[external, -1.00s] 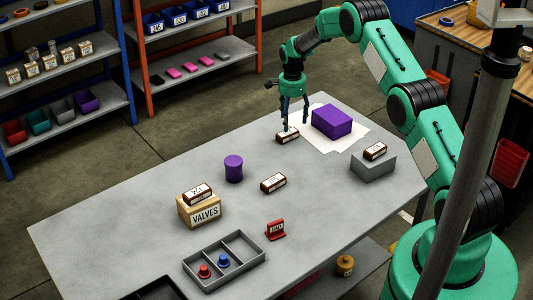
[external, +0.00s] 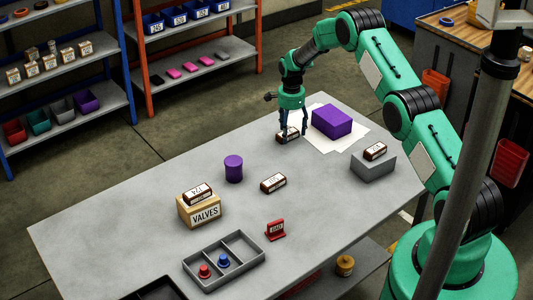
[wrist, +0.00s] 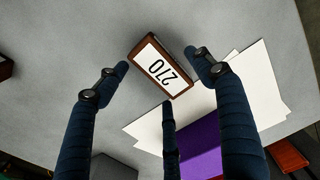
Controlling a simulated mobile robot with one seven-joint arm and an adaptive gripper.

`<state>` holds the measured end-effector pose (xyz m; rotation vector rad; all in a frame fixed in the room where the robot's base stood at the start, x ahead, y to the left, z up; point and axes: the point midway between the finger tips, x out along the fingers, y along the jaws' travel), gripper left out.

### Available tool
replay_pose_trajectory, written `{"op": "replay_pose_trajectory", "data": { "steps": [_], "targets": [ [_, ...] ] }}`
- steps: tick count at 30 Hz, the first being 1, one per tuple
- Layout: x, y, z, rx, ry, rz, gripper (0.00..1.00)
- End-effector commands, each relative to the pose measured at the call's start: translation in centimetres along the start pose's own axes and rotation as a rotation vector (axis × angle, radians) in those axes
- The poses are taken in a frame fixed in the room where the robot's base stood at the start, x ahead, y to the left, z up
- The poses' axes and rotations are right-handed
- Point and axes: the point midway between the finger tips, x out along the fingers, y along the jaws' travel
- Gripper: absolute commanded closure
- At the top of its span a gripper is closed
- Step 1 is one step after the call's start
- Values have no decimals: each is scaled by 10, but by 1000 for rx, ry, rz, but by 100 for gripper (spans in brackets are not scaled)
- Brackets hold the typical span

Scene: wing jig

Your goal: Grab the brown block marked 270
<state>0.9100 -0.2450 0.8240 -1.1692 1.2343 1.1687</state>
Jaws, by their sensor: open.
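The brown block marked 270 (wrist: 157,69) lies on the grey table, its white label facing up in the wrist view. In the external view the same block (external: 286,139) sits at the back of the table, beside the white paper. My gripper (wrist: 164,68) is open, with two fingers reaching to either side of the block and a third finger below it in the wrist view. In the external view my gripper (external: 291,134) points down over the block, its fingertips close to it. I cannot tell whether any finger touches it.
A purple box (external: 332,121) stands on white paper (external: 349,143) right beside the block. Other brown blocks lie on the table (external: 273,183), on a grey box (external: 373,167) and on the VALVES box (external: 199,212). A purple cylinder (external: 233,169) stands left. The table between is clear.

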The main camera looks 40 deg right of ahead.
Motion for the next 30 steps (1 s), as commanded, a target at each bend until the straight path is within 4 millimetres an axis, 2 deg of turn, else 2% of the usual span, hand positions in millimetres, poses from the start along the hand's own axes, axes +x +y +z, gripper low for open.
{"op": "replay_pose_trajectory", "data": {
  "steps": [11,18,30],
  "targets": [
    [0,0,0,0,0,0,32],
    [0,0,0,0,0,0,80],
    [-2,0,0,0,0,0,82]
  ]
}}
